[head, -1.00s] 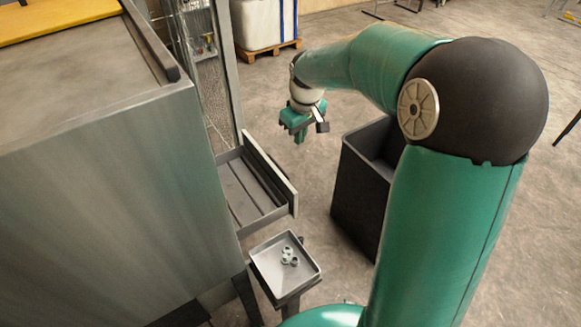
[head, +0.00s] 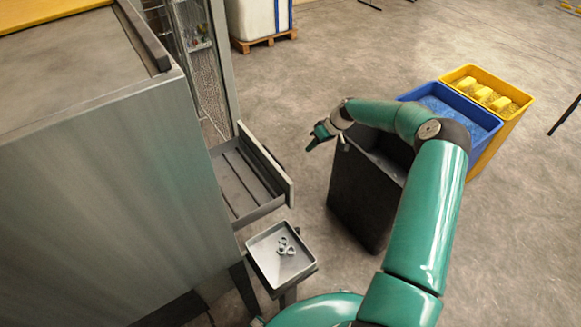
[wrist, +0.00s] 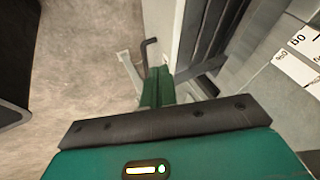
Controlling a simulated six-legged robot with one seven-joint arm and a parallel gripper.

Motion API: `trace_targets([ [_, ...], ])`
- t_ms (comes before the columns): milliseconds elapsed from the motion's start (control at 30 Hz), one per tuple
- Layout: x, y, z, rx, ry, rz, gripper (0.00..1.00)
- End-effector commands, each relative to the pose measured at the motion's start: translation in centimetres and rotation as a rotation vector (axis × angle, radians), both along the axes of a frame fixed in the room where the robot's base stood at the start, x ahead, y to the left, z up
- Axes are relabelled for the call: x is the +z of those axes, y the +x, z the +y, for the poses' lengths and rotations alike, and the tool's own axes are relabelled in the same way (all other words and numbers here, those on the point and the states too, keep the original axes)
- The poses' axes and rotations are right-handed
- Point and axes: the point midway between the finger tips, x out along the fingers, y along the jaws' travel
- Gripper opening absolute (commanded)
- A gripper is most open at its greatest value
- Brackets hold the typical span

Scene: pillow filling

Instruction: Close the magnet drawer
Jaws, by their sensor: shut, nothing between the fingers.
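The magnet drawer (head: 268,166) stands open, pulled out to the right of the big grey cabinet (head: 110,180) in the head view. Its inside shows dark lengthwise dividers and looks empty. In the wrist view its pale front panel (wrist: 160,22) is at the top middle, with a dark bent handle (wrist: 148,48) beside it. My gripper (head: 312,142) is right of the drawer front in the head view, pointing left, with a visible gap. In the wrist view the green fingers (wrist: 158,88) are together and empty, near the panel's end; I cannot tell if they touch it.
A small tray (head: 282,254) with several metal nuts sits on a stand below the drawer. A tall black bin (head: 360,200) stands under my arm. Blue (head: 452,105) and yellow (head: 515,108) bins are behind it. Open floor lies between the drawer and the black bin.

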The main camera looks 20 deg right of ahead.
Motion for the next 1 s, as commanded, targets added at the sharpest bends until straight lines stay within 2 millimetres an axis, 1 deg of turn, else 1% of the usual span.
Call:
trace_targets([
  [33, -1.0, 0.1, -0.6, -0.012, 0.022, -0.006, 0.00],
  [133, -2.0, 0.3, -1.4, -0.026, 0.045, -0.016, 0.00],
  [233, -2.6, 0.4, -1.5, -0.029, 0.054, -0.022, 0.00],
  [333, -3.2, 0.5, -1.1, -0.028, 0.055, -0.021, 0.00],
  [467, -4.7, 0.9, -0.1, -0.030, 0.055, -0.020, 0.00],
  [600, -6.9, 1.4, 1.5, -0.028, 0.055, -0.019, 0.00],
  [867, -10.5, 2.4, 4.1, -0.029, 0.055, -0.020, 0.00],
  [1000, -10.4, 1.8, 6.0, -0.027, 0.053, -0.021, 0.00],
])
